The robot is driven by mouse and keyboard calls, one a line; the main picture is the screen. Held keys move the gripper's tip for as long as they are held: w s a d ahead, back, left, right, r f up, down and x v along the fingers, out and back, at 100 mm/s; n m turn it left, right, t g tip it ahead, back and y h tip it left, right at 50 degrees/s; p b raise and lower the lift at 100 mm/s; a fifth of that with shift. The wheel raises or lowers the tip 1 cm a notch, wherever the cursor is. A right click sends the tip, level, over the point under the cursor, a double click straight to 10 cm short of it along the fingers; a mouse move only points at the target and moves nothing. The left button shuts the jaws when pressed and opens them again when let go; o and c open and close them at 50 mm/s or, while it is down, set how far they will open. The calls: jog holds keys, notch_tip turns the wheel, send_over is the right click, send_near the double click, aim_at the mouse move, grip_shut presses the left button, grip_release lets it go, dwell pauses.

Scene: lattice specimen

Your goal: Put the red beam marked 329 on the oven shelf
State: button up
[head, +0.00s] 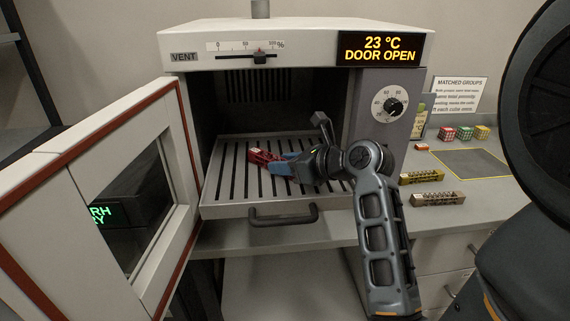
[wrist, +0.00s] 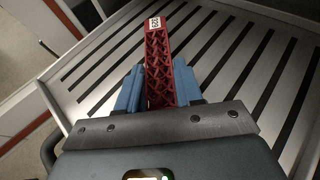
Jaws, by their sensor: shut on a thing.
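The red lattice beam (head: 259,155) is between the blue fingers of my gripper (head: 281,165), over the slatted oven shelf (head: 232,190). The fingers are shut on the beam's near part. The shelf (wrist: 235,70) lies beneath it; I cannot tell whether the beam touches the slats. The shelf is pulled partly out of the oven, and the oven door (head: 90,170) stands open to the left.
The oven display (head: 384,48) reads 23 °C, DOOR OPEN. On the right counter lie a yellow beam (head: 421,177) and a brownish beam (head: 437,199). Behind them are a dark mat (head: 470,163) and several coloured cubes (head: 465,133). The shelf's left and back slats are clear.

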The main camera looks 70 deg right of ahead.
jog(key=o, duration=1)
jog(key=shift+o, duration=0.2)
jog(key=shift+s+r, duration=0.1)
jog(key=v, duration=1.2)
jog(key=shift+a+p, duration=0.1)
jog(key=shift+p, duration=0.2)
